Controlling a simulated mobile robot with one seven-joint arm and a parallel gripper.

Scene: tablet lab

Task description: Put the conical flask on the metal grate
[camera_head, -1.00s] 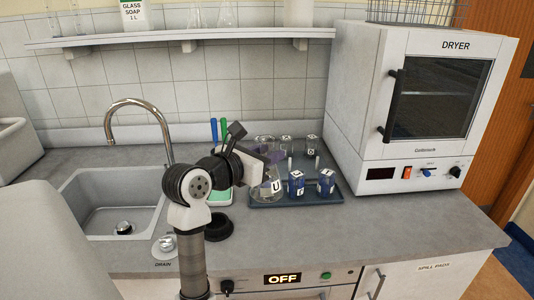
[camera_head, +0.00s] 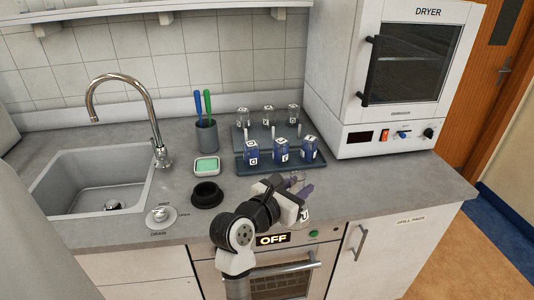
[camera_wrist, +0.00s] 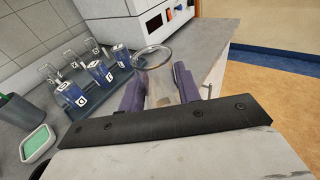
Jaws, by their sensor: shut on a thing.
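My gripper (camera_head: 303,188) has purple fingers and is out near the front edge of the counter, above the panel with the OFF display. In the wrist view my gripper (camera_wrist: 160,90) is shut on a clear glass conical flask (camera_wrist: 155,68). Its round open rim faces the camera, and its lower part is hidden behind the black gripper bar. In the head view the glass is hard to make out against the counter; a small white label shows below the fingers. I cannot make out a metal grate in the current views.
A blue-grey tray (camera_head: 262,165) holds blue bottles in front and clear ones behind. Left of it are a green sponge dish (camera_head: 207,166), a pen cup (camera_head: 206,136), a black ring (camera_head: 207,194) and the sink (camera_head: 95,185). The dryer (camera_head: 395,75) stands right; the counter's right front is clear.

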